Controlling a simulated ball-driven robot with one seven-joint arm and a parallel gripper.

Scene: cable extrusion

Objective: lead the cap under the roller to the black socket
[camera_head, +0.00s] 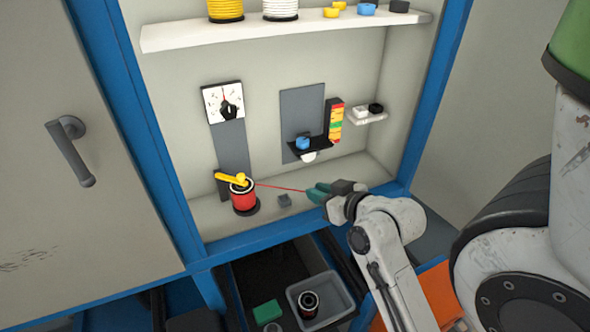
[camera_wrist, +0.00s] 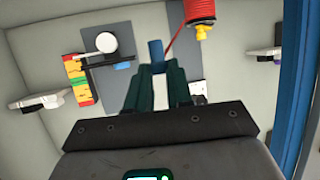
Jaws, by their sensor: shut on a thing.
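My gripper (camera_head: 318,192) is shut on a small blue cap (camera_wrist: 156,48), seen between the fingertips in the wrist view. A thin red cable (camera_head: 280,188) runs taut from the red spool (camera_head: 244,201) at left to my fingers. The white roller (camera_head: 309,157) sits under a black bracket (camera_head: 322,148), above my gripper and apart from it; it also shows in the wrist view (camera_wrist: 107,42). A black round piece (camera_head: 376,108), seemingly the black socket, is on a small side shelf (camera_head: 368,119) beside a white piece. In the head view my fingers hide the cap.
A yellow part (camera_head: 230,179) tops the spool. A dial gauge (camera_head: 223,102) hangs above it. A blue piece (camera_head: 302,142) and a red, yellow and green stack (camera_head: 335,121) are by the bracket. A grey bin (camera_head: 340,307) stands below.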

